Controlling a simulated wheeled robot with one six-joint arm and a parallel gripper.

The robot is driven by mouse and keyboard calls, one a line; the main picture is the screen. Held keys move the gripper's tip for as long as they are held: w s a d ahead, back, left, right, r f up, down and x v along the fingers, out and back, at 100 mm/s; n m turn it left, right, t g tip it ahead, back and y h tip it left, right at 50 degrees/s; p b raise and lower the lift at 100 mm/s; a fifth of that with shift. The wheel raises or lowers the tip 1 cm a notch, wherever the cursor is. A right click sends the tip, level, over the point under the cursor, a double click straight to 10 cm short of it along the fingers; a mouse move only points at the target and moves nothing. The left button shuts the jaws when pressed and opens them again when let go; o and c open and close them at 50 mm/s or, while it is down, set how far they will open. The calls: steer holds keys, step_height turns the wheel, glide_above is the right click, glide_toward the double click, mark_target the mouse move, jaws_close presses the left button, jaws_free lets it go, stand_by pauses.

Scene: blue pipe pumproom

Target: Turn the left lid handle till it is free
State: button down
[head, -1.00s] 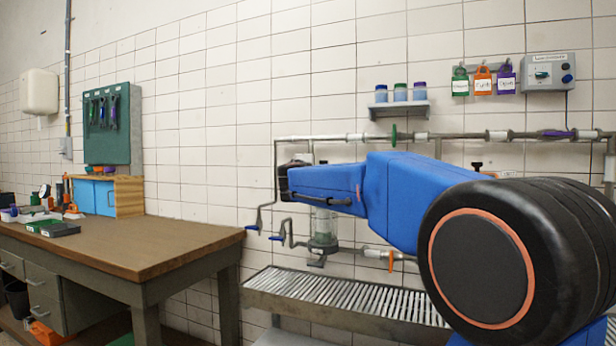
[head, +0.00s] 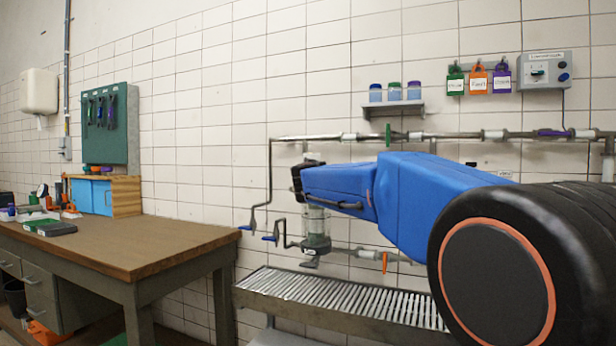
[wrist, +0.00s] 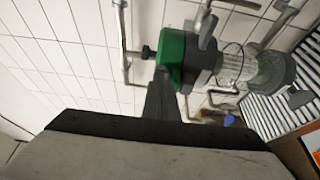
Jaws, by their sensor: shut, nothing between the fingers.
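In the head view the housing's glass (head: 316,222) shows below my arm, which hides most of the lid; the fingers are hidden there.
A slatted drain tray (head: 330,297) lies below the pipes. A wooden workbench (head: 110,245) stands at the left. Blue-handled cranked pipes (head: 270,238) hang left of the housing.

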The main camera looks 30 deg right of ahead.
steer(key=shift+s+d, duration=0.2)
steer(key=shift+d, duration=0.45)
steer(key=shift+d+f, duration=0.15)
steer(key=shift+f, duration=0.1)
steer(key=s+a, duration=0.3)
steer(key=s, duration=0.8)
steer(key=shift+s+r, duration=0.15)
steer(key=shift+r, duration=0.25)
stand_by(0.4)
